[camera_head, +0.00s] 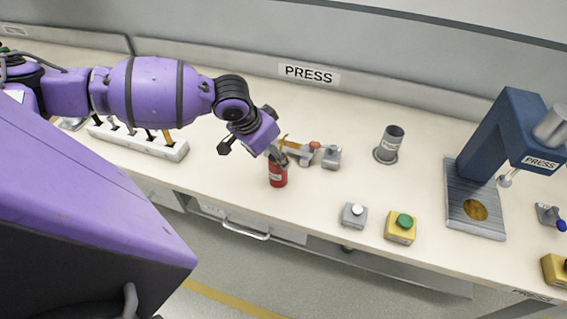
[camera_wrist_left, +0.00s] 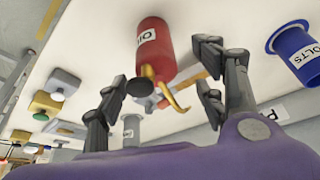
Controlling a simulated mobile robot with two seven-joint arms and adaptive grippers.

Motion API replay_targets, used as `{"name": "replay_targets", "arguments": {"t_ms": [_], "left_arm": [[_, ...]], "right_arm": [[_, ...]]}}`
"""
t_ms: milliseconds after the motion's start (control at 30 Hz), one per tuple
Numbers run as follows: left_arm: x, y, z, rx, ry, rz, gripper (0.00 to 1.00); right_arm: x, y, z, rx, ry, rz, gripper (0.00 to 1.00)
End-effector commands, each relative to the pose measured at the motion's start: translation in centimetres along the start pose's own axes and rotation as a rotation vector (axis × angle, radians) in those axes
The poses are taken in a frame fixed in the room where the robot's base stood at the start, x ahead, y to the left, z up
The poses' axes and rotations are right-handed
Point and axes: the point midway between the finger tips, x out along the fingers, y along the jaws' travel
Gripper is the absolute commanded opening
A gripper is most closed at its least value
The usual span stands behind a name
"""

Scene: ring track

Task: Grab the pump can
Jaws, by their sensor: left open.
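The pump can (camera_head: 278,177) is red and stands upright near the front edge of the bench. In the left wrist view the can (camera_wrist_left: 152,48) shows a white label, a gold spout and a dark knob at its top. My left gripper (camera_head: 273,153) is at the top of the can, pointing down at it. In the wrist view my left gripper (camera_wrist_left: 168,82) has its fingers apart, with the spout and top between them and the body beyond the tips. Contact cannot be told. My right gripper is not in view.
A clamp-like tool (camera_head: 305,150) lies just behind the can. A grey cup (camera_head: 390,145), a grey button box (camera_head: 354,215), a yellow button box (camera_head: 401,228) and the blue press (camera_head: 500,140) stand to the right. A blue cup (camera_wrist_left: 295,52) shows in the wrist view.

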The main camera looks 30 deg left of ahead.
Motion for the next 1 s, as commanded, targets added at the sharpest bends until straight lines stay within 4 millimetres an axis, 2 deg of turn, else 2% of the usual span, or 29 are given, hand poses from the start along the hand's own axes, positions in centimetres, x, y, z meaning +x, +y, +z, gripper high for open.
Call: {"name": "replay_targets", "arguments": {"t_ms": [200, 333, 500, 733, 1000], "left_arm": [[2.8, 0.3, 0.3, 0.000, -0.001, 0.003, 0.63], [4.8, 0.6, 0.5, 0.000, -0.001, 0.002, 0.63], [6.4, 0.5, 0.5, 0.002, 0.001, 0.001, 0.63], [6.4, 0.5, 0.5, 0.003, 0.002, 0.000, 0.63], [6.4, 0.5, 0.5, 0.003, 0.001, 0.000, 0.29]], "right_arm": [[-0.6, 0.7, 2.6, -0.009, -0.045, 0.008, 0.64], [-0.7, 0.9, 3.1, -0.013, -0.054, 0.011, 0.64], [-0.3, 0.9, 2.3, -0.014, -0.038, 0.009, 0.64], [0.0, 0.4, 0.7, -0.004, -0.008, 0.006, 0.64], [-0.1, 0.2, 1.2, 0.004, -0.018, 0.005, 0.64]]}}
